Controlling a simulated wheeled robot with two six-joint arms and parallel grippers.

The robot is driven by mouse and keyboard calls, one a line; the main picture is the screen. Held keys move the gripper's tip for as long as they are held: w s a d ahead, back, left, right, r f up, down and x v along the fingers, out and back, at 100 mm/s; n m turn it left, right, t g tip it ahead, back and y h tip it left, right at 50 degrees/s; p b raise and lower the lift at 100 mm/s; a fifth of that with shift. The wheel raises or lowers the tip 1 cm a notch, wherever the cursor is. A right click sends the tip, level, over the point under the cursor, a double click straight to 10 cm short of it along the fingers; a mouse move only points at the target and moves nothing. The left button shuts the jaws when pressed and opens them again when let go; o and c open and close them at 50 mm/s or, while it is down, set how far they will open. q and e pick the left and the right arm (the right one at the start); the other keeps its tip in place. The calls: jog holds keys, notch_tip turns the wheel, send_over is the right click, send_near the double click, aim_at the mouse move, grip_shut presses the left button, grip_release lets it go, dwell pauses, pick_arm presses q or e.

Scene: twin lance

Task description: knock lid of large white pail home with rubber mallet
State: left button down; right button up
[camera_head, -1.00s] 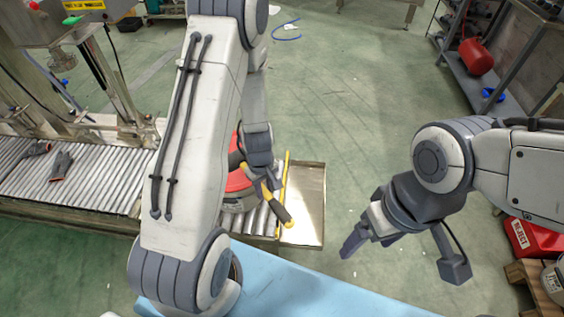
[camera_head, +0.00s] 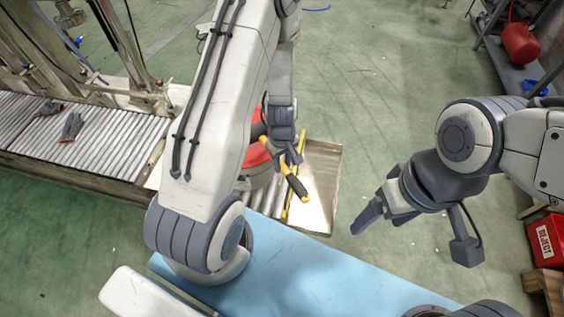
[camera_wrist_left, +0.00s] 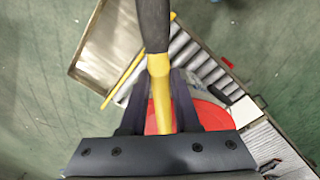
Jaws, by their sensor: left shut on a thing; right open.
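My left gripper (camera_head: 288,157) is shut on the mallet (camera_head: 297,187), at the yellow part of its handle. The black grip points down and right in the head view and up in the left wrist view. The mallet's head cannot be made out clearly. The pail's red lid (camera_head: 257,155) is partly hidden behind my left arm and gripper; it also shows red beyond the fingers in the left wrist view (camera_wrist_left: 217,116). Little of the pale pail body shows. I cannot tell whether the lid sits level. My right gripper (camera_head: 370,214) is open and empty, well right of the pail.
The pail stands at the end of a roller conveyor (camera_head: 110,150), beside a metal tray (camera_head: 325,165) with a yellow edge bar. Gloves (camera_head: 73,126) lie on the rollers. A red reject bin (camera_head: 546,240) stands at right. Green floor between conveyor and right arm is clear.

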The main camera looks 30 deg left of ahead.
pick_arm(q)
jog(key=shift+f, duration=0.5)
notch_tip(320, 180, down, 5)
jog(key=b, duration=0.5)
jog(key=shift+r, duration=0.1)
jog(key=shift+r, duration=0.15)
notch_tip(320, 180, up, 4)
jog(key=p, duration=0.4)
jog(key=shift+r+p, duration=0.2)
jog(key=shift+p, duration=0.1)
jog(key=shift+f, duration=0.15)
